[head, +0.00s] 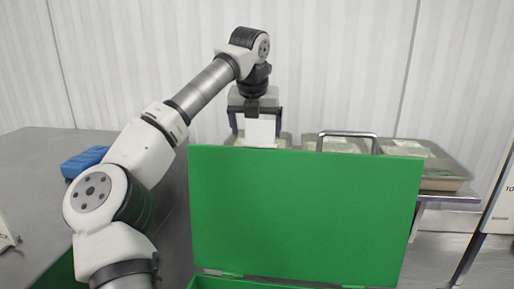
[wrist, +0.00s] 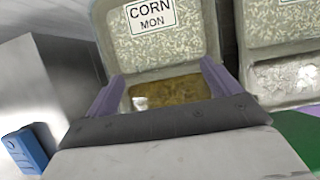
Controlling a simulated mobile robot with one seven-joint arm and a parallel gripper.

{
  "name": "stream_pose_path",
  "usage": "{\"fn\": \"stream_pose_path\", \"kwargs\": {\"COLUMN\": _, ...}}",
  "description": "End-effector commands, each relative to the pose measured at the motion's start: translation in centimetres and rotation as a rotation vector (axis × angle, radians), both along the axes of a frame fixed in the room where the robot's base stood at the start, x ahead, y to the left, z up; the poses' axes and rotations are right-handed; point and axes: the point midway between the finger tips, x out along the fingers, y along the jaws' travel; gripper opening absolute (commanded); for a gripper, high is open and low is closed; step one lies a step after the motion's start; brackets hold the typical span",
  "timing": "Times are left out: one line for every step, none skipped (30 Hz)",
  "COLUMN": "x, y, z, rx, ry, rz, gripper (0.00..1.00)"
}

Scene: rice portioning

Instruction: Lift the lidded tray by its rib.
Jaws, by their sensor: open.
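In the wrist view a tray (wrist: 184,52) lies ahead of my gripper (wrist: 162,72), with a speckled upper part, a white label reading CORN MON (wrist: 150,16) and a yellow-brown section (wrist: 165,92) nearer me. The two purple fingers are open, one at each side of that section, with nothing visibly clamped. I cannot make out a rib between them. In the head view my gripper (head: 257,128) points down at the back, over the left end of the tray row. A white square shows between its fingers; the tray below is mostly hidden behind the green panel.
An upright green panel (head: 305,215) stands in front of the trays. A grey handle (head: 347,134) rises behind it. Another tray (head: 440,168) sits at the right end of the row; a neighbouring tray (wrist: 288,62) shows in the wrist view. A blue object (head: 84,161) lies on the left grey surface.

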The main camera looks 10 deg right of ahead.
Motion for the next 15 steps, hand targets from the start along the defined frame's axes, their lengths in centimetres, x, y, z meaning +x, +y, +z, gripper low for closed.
{"fn": "stream_pose_path", "kwargs": {"x": 0.3, "y": -0.1, "z": -0.5, "rx": -0.001, "ry": 0.003, "rz": -0.001, "gripper": 0.89}}
{"fn": "stream_pose_path", "kwargs": {"x": 0.4, "y": -0.2, "z": -0.8, "rx": -0.001, "ry": 0.001, "rz": -0.002, "gripper": 0.89}}
{"fn": "stream_pose_path", "kwargs": {"x": 0.5, "y": -0.3, "z": -1.3, "rx": -0.001, "ry": 0.001, "rz": -0.002, "gripper": 0.89}}
{"fn": "stream_pose_path", "kwargs": {"x": 0.6, "y": -0.3, "z": -1.5, "rx": -0.001, "ry": 0.001, "rz": -0.002, "gripper": 0.89}}
{"fn": "stream_pose_path", "kwargs": {"x": 0.7, "y": -0.3, "z": -1.7, "rx": 0.0, "ry": 0.001, "rz": -0.001, "gripper": 0.89}}
{"fn": "stream_pose_path", "kwargs": {"x": 0.8, "y": -0.3, "z": -1.9, "rx": 0.0, "ry": 0.0, "rz": -0.001, "gripper": 0.89}}
{"fn": "stream_pose_path", "kwargs": {"x": 0.8, "y": -0.3, "z": -2.0, "rx": 0.0, "ry": -0.001, "rz": 0.0, "gripper": 0.89}}
{"fn": "stream_pose_path", "kwargs": {"x": 0.8, "y": -0.3, "z": -2.0, "rx": 0.0, "ry": -0.001, "rz": 0.0, "gripper": 0.89}}
{"fn": "stream_pose_path", "kwargs": {"x": 0.8, "y": -0.3, "z": -2.0, "rx": 0.0, "ry": -0.001, "rz": 0.0, "gripper": 0.89}}
{"fn": "stream_pose_path", "kwargs": {"x": 0.8, "y": -0.3, "z": -2.0, "rx": 0.0, "ry": -0.001, "rz": 0.0, "gripper": 0.89}}
{"fn": "stream_pose_path", "kwargs": {"x": 0.8, "y": -0.3, "z": -2.0, "rx": 0.0, "ry": -0.001, "rz": 0.0, "gripper": 0.89}}
{"fn": "stream_pose_path", "kwargs": {"x": 0.8, "y": -0.3, "z": -2.1, "rx": 0.0, "ry": -0.001, "rz": 0.0, "gripper": 0.89}}
{"fn": "stream_pose_path", "kwargs": {"x": 0.8, "y": -0.3, "z": -2.1, "rx": 0.0, "ry": -0.001, "rz": 0.0, "gripper": 0.88}}
{"fn": "stream_pose_path", "kwargs": {"x": 0.8, "y": -0.3, "z": -2.0, "rx": 0.0, "ry": -0.001, "rz": 0.0, "gripper": 0.84}}
{"fn": "stream_pose_path", "kwargs": {"x": 0.8, "y": -0.3, "z": -2.0, "rx": 0.0, "ry": -0.001, "rz": 0.0, "gripper": 0.79}}
